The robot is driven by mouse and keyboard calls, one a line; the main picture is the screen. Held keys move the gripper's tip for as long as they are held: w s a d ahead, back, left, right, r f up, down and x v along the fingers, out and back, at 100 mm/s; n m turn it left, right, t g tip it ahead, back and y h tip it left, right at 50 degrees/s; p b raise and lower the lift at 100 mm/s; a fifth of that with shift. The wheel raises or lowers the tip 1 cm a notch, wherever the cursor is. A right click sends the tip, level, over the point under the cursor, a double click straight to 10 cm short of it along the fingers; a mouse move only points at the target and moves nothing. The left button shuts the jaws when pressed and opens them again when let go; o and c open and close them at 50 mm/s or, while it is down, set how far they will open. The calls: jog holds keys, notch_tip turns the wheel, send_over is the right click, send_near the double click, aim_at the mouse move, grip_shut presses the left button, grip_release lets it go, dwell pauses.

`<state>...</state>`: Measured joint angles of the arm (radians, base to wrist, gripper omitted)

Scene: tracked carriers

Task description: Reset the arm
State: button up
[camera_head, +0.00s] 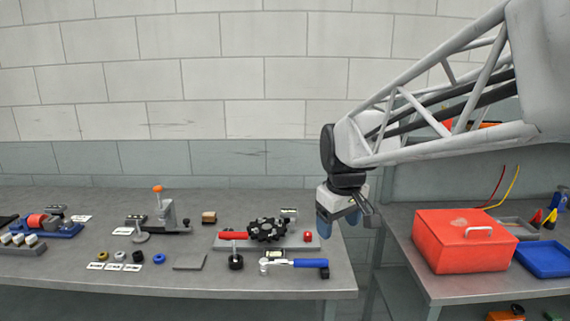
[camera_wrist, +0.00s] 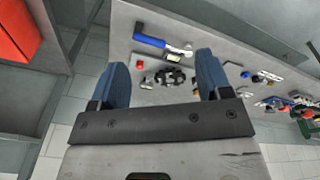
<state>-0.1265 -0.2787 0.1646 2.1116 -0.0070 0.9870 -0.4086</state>
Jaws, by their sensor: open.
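My gripper (camera_head: 338,222) hangs at the right end of the long grey table, above the gap between it and the right bench. Its blue fingers point down. In the wrist view my gripper (camera_wrist: 158,85) is open, with its two blue fingers apart and nothing between them in their grasp. My lattice arm reaches in from the upper right in the head view.
The grey table (camera_head: 200,285) bears a black toothed part (camera_head: 268,229), a blue-handled ratchet (camera_head: 295,263), a clamp (camera_head: 163,212) and several small rings. On the right bench (camera_head: 450,288) stand a red box (camera_head: 463,240) and a blue tray (camera_head: 546,258).

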jog(key=s+d+f+m, duration=0.2)
jog(key=s, duration=0.5)
jog(key=s+d+f+m, duration=0.2)
jog(key=s, duration=0.6)
jog(key=s+d+f+m, duration=0.2)
jog(key=s+d, duration=0.1)
jog(key=s, duration=0.5)
jog(key=shift+s+t, duration=0.2)
jog(key=shift+t, duration=0.2)
jog(key=shift+f, duration=0.1)
dwell(0.5)
